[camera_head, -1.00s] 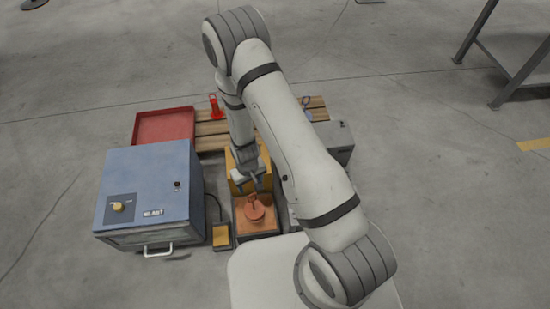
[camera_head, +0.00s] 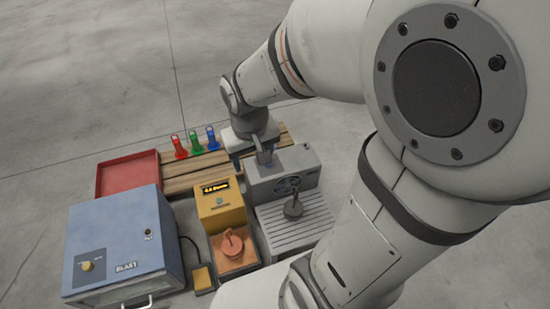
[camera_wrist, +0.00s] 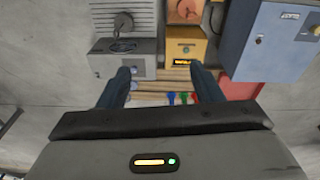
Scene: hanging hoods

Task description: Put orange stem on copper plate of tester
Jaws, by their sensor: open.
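The orange stem (camera_head: 232,241), a round base with a hooked top, stands on the copper plate (camera_head: 247,259) at the front of the yellow tester (camera_head: 220,207), whose display is lit. In the wrist view, the orange stem (camera_wrist: 185,8) and tester (camera_wrist: 185,44) show near the top edge. My gripper (camera_head: 265,153) is open above the grey fan box, well apart from the orange stem. Its two dark fingers also show spread and empty in the wrist view (camera_wrist: 160,78).
A dark stem (camera_head: 294,206) stands on a slatted grey tray (camera_head: 313,229) before the grey fan box (camera_head: 300,172). A blue blast cabinet (camera_head: 120,240) and pedal (camera_head: 202,278) are left. Red, green (camera_head: 195,142) and blue items and a red tray (camera_head: 128,175) are behind.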

